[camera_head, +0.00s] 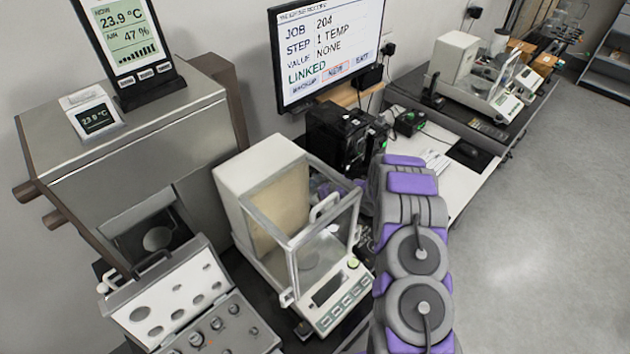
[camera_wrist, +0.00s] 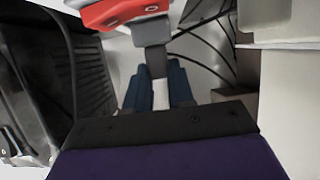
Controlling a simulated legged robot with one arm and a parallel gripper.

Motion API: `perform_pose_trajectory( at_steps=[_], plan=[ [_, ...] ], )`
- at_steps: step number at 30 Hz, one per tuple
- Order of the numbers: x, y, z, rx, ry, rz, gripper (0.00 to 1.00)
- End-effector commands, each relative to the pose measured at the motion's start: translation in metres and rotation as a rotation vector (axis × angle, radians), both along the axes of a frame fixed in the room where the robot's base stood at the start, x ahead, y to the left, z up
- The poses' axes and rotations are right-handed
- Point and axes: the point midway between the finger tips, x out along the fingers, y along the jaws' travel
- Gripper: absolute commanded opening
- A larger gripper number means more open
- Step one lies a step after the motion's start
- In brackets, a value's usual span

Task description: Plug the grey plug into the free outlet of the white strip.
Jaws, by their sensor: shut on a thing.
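My gripper (camera_wrist: 155,72) shows in the wrist view as two dark blue fingers closed around a narrow piece. That piece is the lower part of a grey plug (camera_wrist: 153,33), whose block sticks out past the fingertips; a pale patch shows between the fingers. The plug's far end meets or overlaps a red and grey object (camera_wrist: 115,12) at the top edge; I cannot tell whether they touch. I cannot make out the white strip or its free outlet in either view. In the head view my purple and grey arm reaches behind the balance, and the fingers are hidden.
A glass-doored balance (camera_head: 300,225) stands close left of my arm. Black equipment (camera_head: 345,138) sits behind it, below a monitor (camera_head: 328,50). In the wrist view, dark cables (camera_wrist: 205,65) run right of the plug and a black ribbed case (camera_wrist: 65,70) stands left. Floor is free at right.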

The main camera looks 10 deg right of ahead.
Motion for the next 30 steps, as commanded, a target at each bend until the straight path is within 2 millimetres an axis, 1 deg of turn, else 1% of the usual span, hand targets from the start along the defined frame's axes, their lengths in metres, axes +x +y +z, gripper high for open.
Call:
perform_pose_trajectory(
  at_steps=[19,20,28,29,30],
  plan=[
    [-0.001,0.001,-0.014,0.000,0.002,0.002,0.00],
    [-0.001,0.001,-0.014,0.000,0.002,0.002,0.25],
    [0.000,0.000,-0.013,0.000,0.001,0.001,0.51],
    [0.000,0.000,-0.013,0.000,0.001,0.001,0.53],
    [0.000,0.000,-0.013,-0.001,0.001,0.000,0.53]
  ],
)
